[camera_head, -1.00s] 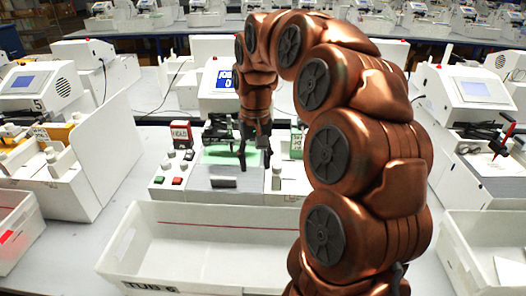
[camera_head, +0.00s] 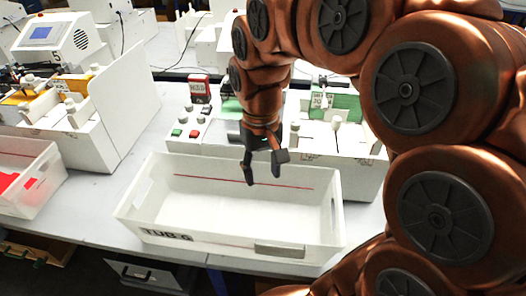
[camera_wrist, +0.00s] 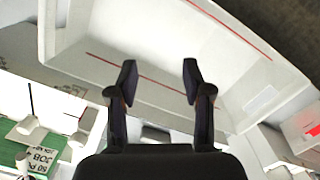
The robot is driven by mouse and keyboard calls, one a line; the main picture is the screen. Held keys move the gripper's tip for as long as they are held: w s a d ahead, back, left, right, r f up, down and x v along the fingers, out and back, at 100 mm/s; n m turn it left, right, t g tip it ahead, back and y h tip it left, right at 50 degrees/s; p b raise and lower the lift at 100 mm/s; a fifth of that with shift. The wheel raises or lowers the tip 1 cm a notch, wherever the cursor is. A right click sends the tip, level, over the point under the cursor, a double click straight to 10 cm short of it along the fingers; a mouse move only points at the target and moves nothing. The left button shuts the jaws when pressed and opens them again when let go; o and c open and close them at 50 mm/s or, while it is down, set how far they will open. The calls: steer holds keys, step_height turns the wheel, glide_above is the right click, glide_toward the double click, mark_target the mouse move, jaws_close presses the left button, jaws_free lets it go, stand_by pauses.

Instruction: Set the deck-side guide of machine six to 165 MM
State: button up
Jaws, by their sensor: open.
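Machine six stands behind the tub, its white body (camera_head: 350,148) partly hidden by my arm. Its green deck (camera_head: 347,104) shows to the right of my wrist, with a printed card (camera_head: 322,97) on it. White posts (camera_head: 336,124) stand near its front; I cannot tell which part is the deck-side guide, and no scale reading is legible. My gripper (camera_head: 264,168) hangs over the white tub, in front of the machine, fingers apart and empty. In the wrist view the open fingers (camera_wrist: 159,72) lie across the tub, with a green deck (camera_wrist: 48,145) at lower left.
The white tub (camera_head: 190,244), labelled TUB 6, appears empty, with a red line inside. Machine five (camera_head: 104,112) and a tub with red contents (camera_head: 20,205) are further left.

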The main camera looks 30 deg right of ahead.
steer(key=shift+n, duration=0.3)
steer(key=shift+s+a+f, duration=0.3)
steer(key=shift+s+f, duration=0.05)
steer(key=shift+s, duration=0.45)
steer(key=shift+s+a+f, duration=0.35)
steer(key=shift+s, duration=0.45)
steer(key=shift+s+a+f, duration=0.3)
steer(key=shift+s+f, duration=0.05)
steer(key=shift+s, duration=0.45)
step_height(320, 180, up, 5)
steer(key=m+t+b, duration=0.1)
steer(key=m, duration=0.6)
glide_above(296, 115)
steer(key=shift+s+a, duration=0.1)
steer(key=shift+s, duration=0.05)
steer(key=shift+f+p, duration=0.9)
steer(key=shift+f, duration=2.95)
jaws_close()
